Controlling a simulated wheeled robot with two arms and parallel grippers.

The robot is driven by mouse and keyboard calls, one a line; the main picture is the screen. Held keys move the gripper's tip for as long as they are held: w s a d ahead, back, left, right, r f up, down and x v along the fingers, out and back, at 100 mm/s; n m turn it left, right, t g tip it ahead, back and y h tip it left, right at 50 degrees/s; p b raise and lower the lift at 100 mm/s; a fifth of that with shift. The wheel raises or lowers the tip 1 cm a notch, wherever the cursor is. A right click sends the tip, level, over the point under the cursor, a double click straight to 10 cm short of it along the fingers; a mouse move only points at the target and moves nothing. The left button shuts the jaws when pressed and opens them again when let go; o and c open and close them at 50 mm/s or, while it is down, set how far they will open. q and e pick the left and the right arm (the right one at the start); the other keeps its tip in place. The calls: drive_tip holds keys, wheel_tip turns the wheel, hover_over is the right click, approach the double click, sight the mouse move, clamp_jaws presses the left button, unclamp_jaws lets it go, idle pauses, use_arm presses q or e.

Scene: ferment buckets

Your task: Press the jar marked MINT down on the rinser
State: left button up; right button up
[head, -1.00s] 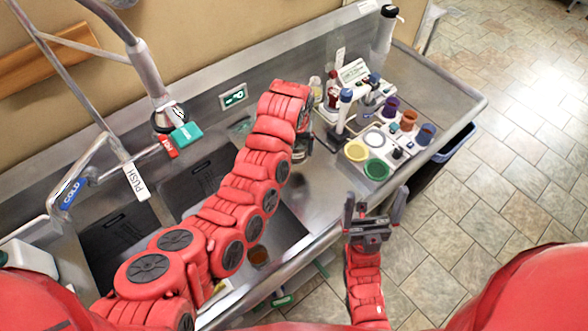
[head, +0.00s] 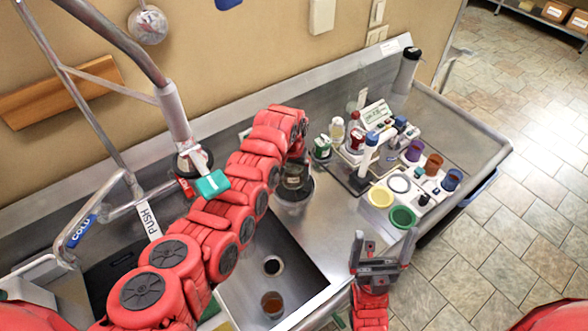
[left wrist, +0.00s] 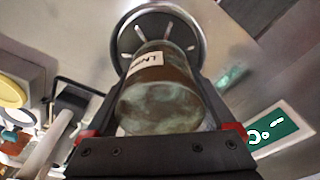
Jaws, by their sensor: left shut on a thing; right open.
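The jar marked MINT (left wrist: 160,95) is clear glass with a pale label, whose lettering appears upside down in the left wrist view. My left gripper (head: 299,160) is shut on it. The jar shows as a dark glass shape (head: 293,177) in the head view, in line with the round rinser (head: 296,196) on the steel counter. In the left wrist view the rinser (left wrist: 128,42) is a ring with pale spokes beyond the jar's far end. I cannot tell whether they touch. My right gripper (head: 383,252) is open and empty, at the counter's front edge.
The sink basin (head: 255,250) lies in front, with a brown-filled glass (head: 271,304). A faucet (head: 180,125) hangs at left.

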sight(294, 180)
use_arm(q)
drive_tip(key=shift+s+d+f, duration=0.1)
drive_tip(key=shift+f, duration=0.5)
drive_tip(key=shift+s+f+b, duration=0.1)
drive_tip(key=shift+f+b, duration=1)
drive_tip(key=shift+b, duration=0.1)
idle(0.4)
idle(1.5)
drive_tip(key=shift+r+p, duration=0.75)
drive_tip(key=shift+r, duration=0.6)
drive_tip(key=shift+r+p, duration=0.4)
drive_tip(key=shift+r, duration=2.3)
drive_tip(key=shift+d, duration=0.1)
